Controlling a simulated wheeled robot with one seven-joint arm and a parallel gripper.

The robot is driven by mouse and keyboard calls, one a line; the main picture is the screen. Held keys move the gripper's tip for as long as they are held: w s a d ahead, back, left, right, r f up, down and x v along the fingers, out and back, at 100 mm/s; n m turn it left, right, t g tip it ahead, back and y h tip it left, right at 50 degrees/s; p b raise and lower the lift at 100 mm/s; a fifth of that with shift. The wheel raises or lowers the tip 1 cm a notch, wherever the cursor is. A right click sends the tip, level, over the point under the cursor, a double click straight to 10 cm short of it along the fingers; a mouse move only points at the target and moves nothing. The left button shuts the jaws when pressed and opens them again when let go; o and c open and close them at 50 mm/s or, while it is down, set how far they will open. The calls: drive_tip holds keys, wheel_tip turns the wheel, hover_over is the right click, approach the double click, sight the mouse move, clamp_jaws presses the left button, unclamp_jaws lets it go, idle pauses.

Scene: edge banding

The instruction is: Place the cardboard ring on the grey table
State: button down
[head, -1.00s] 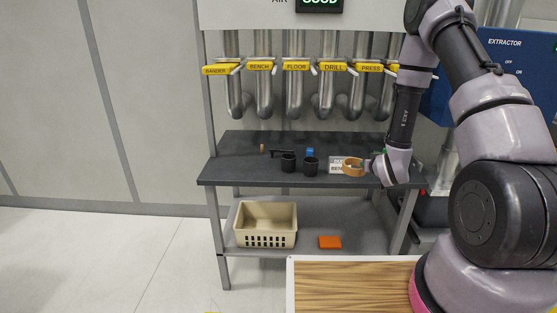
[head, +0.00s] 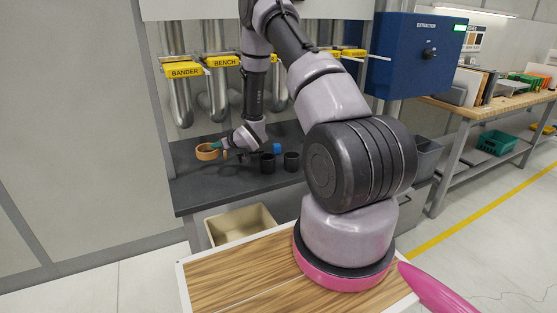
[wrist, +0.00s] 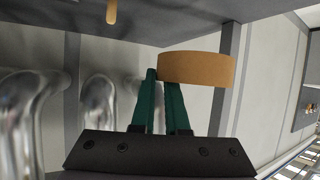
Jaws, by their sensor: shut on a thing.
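The cardboard ring (head: 207,152) is a tan-orange band over the left end of the dark grey table (head: 192,185). My gripper (head: 216,147) is shut on the ring's wall, with its green fingers on that wall. In the wrist view my gripper (wrist: 165,78) points at the ring (wrist: 196,68), whose curved outer side faces me. Behind it shows the dark table (wrist: 185,25) and its edge. I cannot tell whether the ring touches the tabletop or hangs just above it.
A small wooden peg (wrist: 111,10) stands near the ring. Two black cups (head: 267,163) (head: 291,162) and a blue item (head: 277,148) stand to the right. Metal pipes with yellow labels (head: 185,70) rise behind the table. A beige bin (head: 240,224) sits below.

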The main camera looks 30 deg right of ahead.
drive_tip(key=w+a+f, duration=0.1)
drive_tip(key=n, duration=0.1)
hover_over(218, 173)
drive_tip(key=shift+y, duration=0.4)
drive_tip(key=f, duration=0.4)
drive_tip(key=shift+a+f, duration=0.15)
drive_tip(key=shift+a, duration=0.05)
wheel_tip(218, 173, down, 5)
drive_tip(key=shift+d+r, duration=0.1)
drive_tip(key=c, duration=0.9)
unclamp_jaws()
drive_tip(key=shift+d, duration=0.1)
